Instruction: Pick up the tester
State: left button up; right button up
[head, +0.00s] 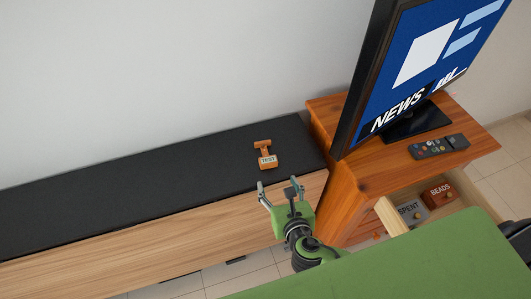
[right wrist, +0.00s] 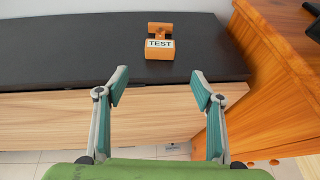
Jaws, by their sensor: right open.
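The tester (head: 267,155) is a small orange-brown block with a white label reading TEST and a raised T-shaped top. It sits on the black top of a long low cabinet, near its right end. It also shows in the right wrist view (right wrist: 159,43), upright and centred beyond the fingertips. My right gripper (head: 280,189) is open and empty in front of the cabinet's front edge, a short way from the tester and not touching it. In the right wrist view the two fingers (right wrist: 159,88) stand wide apart. My left gripper does not show.
The black cabinet top (head: 120,190) is otherwise bare. To the right, a wooden stand (head: 330,120) holds a television (head: 410,70) and a remote (head: 438,146). Its open drawer (head: 395,217) holds boxes labelled SPENT (head: 411,212) and BEADS (head: 438,194). A wall rises behind.

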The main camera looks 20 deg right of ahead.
aim_at(268, 159)
jog(key=x, duration=0.5)
jog(key=r+x, duration=0.1)
jog(key=x, duration=0.2)
jog(key=shift+w, duration=0.3)
jog(key=shift+r+p+x, duration=0.2)
jog(key=shift+x, duration=1.1)
jog(key=shift+r+p+x, duration=0.15)
jog(key=shift+r+x, duration=0.1)
jog(key=shift+x, duration=1.1)
jog(key=shift+w, duration=0.2)
jog(key=c, duration=1.3)
